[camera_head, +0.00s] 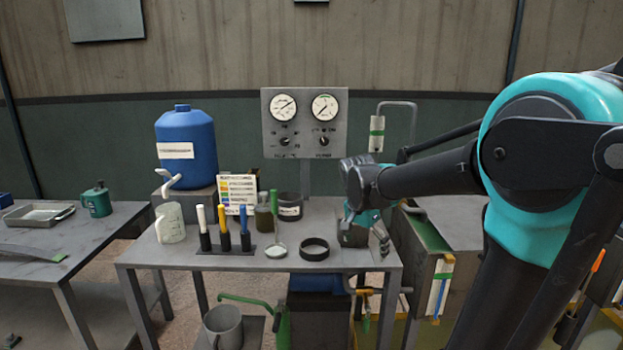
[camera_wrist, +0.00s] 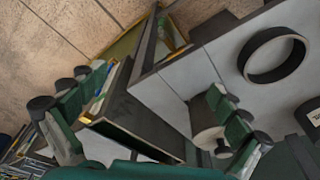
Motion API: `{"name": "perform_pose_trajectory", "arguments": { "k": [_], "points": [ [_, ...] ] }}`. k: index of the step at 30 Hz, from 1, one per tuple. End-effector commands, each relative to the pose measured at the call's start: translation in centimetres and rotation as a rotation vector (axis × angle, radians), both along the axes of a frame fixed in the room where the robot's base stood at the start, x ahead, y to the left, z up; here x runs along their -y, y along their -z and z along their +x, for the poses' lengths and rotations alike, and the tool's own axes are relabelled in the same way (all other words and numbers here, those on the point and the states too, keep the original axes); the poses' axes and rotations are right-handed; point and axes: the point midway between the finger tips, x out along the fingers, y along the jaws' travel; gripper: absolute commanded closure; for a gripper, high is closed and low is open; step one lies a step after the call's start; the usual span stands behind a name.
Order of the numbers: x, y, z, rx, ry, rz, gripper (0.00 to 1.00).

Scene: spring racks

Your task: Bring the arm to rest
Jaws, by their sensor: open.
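My arm reaches in from the right of the head view. My gripper (camera_head: 367,232) is low over the right end of the grey table (camera_head: 150,262). In the wrist view, the fingers of my gripper (camera_wrist: 145,115) are spread wide apart and nothing is held between them. A small dark grey cup-like object (camera_head: 350,238) stands on the table beside the fingers. It also shows in the wrist view (camera_wrist: 203,118), partly hidden behind the right finger; I cannot tell if they touch.
A black ring (camera_head: 314,249) lies left of my gripper. A rack of coloured-handled tools (camera_head: 226,248), a clear jug (camera_head: 170,223) and a blue barrel (camera_head: 187,145) are farther left. A gauge panel (camera_head: 304,125) stands behind. A crate-like stand (camera_head: 418,270) is close at right.

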Motion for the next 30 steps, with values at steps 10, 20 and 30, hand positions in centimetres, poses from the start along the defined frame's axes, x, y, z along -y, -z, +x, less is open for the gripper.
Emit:
{"name": "perform_pose_trajectory", "arguments": {
  "k": [10,20,30],
  "points": [
    [3.3,8.7,-9.3,0.057,-0.488,0.002,0.00],
    [4.1,14.0,-15.8,0.126,-0.825,-0.062,0.00],
    [4.1,14.2,-16.1,0.129,-0.846,-0.067,0.00]
  ]
}}
